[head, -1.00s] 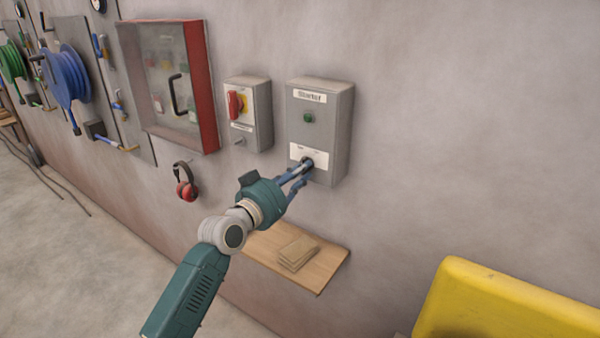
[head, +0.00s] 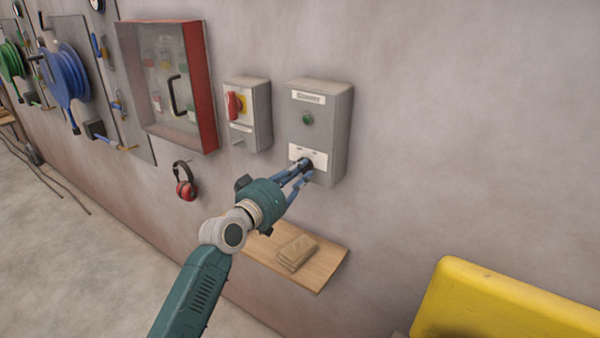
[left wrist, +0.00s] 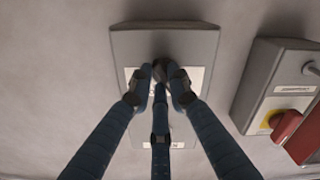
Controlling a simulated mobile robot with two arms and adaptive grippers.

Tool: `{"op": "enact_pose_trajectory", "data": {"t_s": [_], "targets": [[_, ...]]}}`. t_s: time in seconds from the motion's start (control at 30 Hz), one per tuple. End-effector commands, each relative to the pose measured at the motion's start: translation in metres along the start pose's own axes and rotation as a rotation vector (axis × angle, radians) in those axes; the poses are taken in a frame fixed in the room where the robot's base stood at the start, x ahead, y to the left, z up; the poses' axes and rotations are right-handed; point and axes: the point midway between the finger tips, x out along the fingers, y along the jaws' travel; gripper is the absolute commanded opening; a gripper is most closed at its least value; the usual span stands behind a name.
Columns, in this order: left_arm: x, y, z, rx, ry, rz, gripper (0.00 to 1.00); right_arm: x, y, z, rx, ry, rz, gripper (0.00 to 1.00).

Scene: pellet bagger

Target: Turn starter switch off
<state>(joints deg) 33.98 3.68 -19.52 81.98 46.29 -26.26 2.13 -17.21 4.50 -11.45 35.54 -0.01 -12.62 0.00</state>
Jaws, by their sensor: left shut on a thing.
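The grey starter box (head: 322,120) is on the wall, with a label on top, a green lamp (head: 307,118) and a white plate (head: 319,158) low on its front. The dark starter switch knob sits on that plate and is mostly hidden by my fingers in the head view. My left gripper (head: 307,167) is shut on the knob. In the left wrist view the starter box (left wrist: 200,50) fills the middle, and the fingers of my left gripper (left wrist: 161,78) close around the dark knob (left wrist: 162,70). My right gripper is not in view.
A grey box with a red handle (head: 233,104) hangs just left of the starter box. A red-framed cabinet (head: 209,90) and red ear defenders (head: 185,183) are further left. A wooden shelf (head: 325,268) juts out below, and a yellow object (head: 500,305) stands at lower right.

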Motion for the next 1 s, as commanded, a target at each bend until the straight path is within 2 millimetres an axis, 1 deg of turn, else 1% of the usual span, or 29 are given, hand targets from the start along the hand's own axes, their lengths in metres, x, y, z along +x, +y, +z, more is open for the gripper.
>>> {"op": "enact_pose_trajectory", "data": {"t_s": [0.27, 0.3, 0.37, 0.4, 0.67, 0.77, 0.87, 0.97, 1.0], "targets": [[0.0, -0.001, 0.001, -0.005, -0.002, -0.001, 0.0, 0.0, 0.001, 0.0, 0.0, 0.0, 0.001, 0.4], [0.0, -0.001, 0.002, -0.004, -0.003, -0.001, 0.21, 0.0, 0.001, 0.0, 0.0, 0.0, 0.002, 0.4], [0.0, -0.001, 0.001, -0.004, -0.002, -0.001, 0.33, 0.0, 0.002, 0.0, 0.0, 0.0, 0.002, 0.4], [0.0, -0.001, 0.001, -0.004, -0.002, -0.001, 0.36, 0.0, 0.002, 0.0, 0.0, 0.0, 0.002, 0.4], [0.0, 0.0, 0.001, -0.002, -0.001, 0.0, 0.36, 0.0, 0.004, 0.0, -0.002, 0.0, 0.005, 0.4], [-0.005, -0.001, 0.001, -0.001, -0.001, 0.0, 0.36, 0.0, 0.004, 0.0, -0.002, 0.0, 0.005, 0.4], [-0.017, -0.001, 0.002, -0.001, -0.001, -0.001, 0.36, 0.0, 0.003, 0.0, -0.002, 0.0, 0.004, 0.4], [-0.036, -0.001, 0.001, 0.001, -0.001, -0.002, 0.36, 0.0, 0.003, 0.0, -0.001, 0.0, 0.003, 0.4], [-0.045, -0.002, 0.001, 0.0, -0.001, -0.002, 0.36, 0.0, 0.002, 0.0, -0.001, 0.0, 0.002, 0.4]]}}
